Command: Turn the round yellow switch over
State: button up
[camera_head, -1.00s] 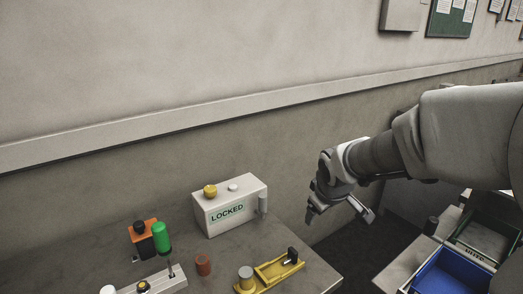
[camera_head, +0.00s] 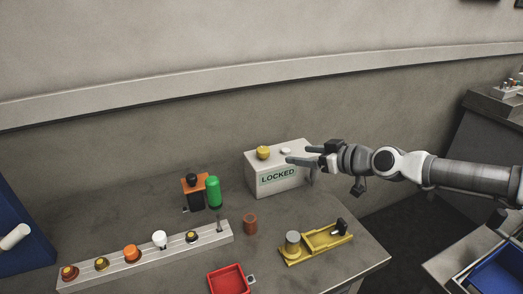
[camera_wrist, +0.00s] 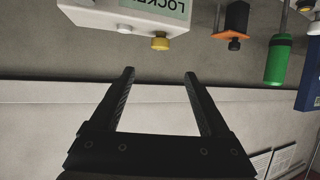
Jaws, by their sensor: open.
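A round yellow knob (camera_head: 263,153) sits on top of the white box marked LOCKED (camera_head: 279,178). It also shows in the wrist view (camera_wrist: 160,44), where the box appears upside down. A white rail (camera_head: 132,262) at the front left carries several round knobs, among them a small yellow one (camera_head: 102,264) and a yellow-and-black one (camera_head: 192,237). I cannot tell which of these is the switch. My gripper (camera_head: 298,155) is open and empty, its fingers pointing left over the right part of the box. In the wrist view the yellow knob lies beyond the fingertips.
An orange-and-black block (camera_head: 195,196) and a green cylinder (camera_head: 213,192) stand left of the box. A brown cup (camera_head: 250,224), a yellow tray (camera_head: 318,243) and a red tray (camera_head: 227,281) lie in front. The wall rises behind the table.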

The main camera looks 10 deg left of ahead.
aim_at(265, 150)
jog(key=b+x, duration=0.1)
jog(key=x, duration=1.6)
jog(key=shift+w+a+r, duration=0.1)
jog(key=shift+w+a, duration=0.05)
grip_shut()
